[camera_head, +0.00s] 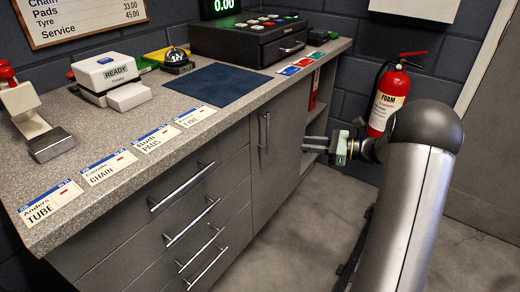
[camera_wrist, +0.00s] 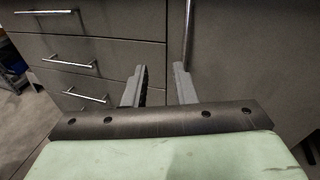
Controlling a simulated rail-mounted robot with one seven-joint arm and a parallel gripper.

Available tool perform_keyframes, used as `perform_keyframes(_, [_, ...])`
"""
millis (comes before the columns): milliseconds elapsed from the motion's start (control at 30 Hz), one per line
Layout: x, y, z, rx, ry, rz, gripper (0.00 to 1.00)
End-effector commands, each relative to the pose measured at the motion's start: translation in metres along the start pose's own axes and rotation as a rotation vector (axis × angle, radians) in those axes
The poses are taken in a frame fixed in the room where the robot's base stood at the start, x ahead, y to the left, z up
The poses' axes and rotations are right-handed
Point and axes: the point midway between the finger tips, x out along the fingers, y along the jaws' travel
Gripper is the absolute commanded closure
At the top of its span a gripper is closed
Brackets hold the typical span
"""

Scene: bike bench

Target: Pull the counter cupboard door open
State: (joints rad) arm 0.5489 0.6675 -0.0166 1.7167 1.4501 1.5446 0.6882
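The counter cupboard door (camera_head: 275,160) is a tall grey panel to the right of the drawers, and it looks shut. Its upright bar handle (camera_head: 264,131) is near its top left. In the wrist view the door (camera_wrist: 240,70) fills the right side and its handle (camera_wrist: 188,35) stands at top centre. My gripper (camera_head: 316,144) is in front of the counter's right end, right of the handle and apart from it. In the wrist view my gripper (camera_wrist: 158,88) has its two fingers spread with nothing between them. The handle's lower end appears beyond the right finger.
Drawers with horizontal bar handles (camera_head: 180,187) are left of the door. Open shelves (camera_head: 310,157) are at the counter's right end. A red fire extinguisher (camera_head: 388,97) hangs on the wall behind my arm. The floor (camera_head: 290,235) in front of the door is clear.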

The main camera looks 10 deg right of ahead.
Motion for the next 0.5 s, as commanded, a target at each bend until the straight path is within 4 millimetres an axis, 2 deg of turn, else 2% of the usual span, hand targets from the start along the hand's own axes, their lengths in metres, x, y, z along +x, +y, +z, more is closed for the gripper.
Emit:
perform_keyframes(33, [-0.009, -0.014, -0.02, 0.032, -0.043, -0.042, 0.75])
perform_keyframes(100, [-0.018, -0.027, -0.025, 0.059, -0.086, -0.078, 0.75])
perform_keyframes(200, [-0.019, -0.034, -0.026, 0.072, -0.111, -0.098, 0.75])
perform_keyframes(367, [0.0, -0.035, -0.023, 0.072, -0.112, -0.097, 0.75])
perform_keyframes(500, [0.03, -0.038, -0.02, 0.071, -0.111, -0.095, 0.75])
